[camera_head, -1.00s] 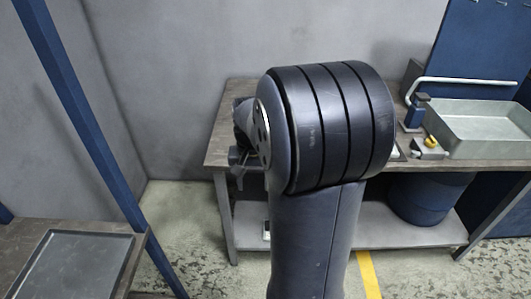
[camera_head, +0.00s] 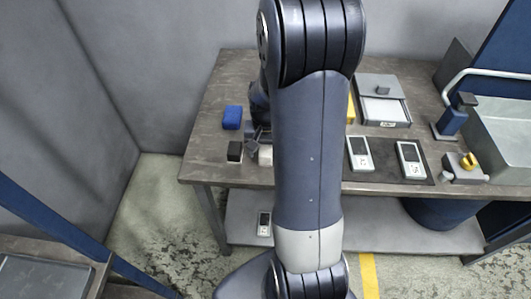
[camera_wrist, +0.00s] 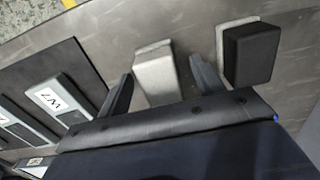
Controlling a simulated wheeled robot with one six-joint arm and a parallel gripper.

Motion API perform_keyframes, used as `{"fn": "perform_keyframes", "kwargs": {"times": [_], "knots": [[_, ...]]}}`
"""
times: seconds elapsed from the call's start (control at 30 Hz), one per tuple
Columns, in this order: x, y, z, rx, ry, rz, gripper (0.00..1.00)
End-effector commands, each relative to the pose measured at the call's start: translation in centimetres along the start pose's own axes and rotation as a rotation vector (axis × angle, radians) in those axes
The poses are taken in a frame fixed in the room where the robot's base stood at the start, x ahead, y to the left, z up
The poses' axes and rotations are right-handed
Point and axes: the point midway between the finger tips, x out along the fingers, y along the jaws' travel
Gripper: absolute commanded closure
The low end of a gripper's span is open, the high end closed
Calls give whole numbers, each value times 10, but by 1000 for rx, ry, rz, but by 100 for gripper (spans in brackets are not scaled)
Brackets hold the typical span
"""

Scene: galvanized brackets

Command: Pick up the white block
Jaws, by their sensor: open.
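The white block (camera_wrist: 155,75) shows in the wrist view on the grey tabletop, between the two fingers of my gripper (camera_wrist: 160,70). The gripper is open, one finger on each side of the block, with gaps visible; how far the fingertips are above the table I cannot tell. In the head view the white block (camera_head: 265,157) sits near the table's front edge, partly hidden by my arm. My gripper (camera_head: 255,138) is mostly hidden there, just behind the block.
A black block (camera_head: 235,151) stands close left of the white one, and at right in the wrist view (camera_wrist: 252,52). A blue block (camera_head: 232,117) lies farther back. Handheld meters (camera_head: 360,154) lie on a dark mat to the right. A grey bin (camera_head: 505,130) stands far right.

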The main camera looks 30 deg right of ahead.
Motion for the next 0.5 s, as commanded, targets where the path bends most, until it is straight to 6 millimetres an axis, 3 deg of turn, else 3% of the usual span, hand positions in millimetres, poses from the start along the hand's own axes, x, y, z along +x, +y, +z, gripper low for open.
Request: {"fn": "perform_keyframes", "kwargs": {"times": [0.17, 0.5], "knots": [[0, 0, 0, 0, 1, 0, 36], [0, 0, 0, 0, 1, 0, 64]]}}
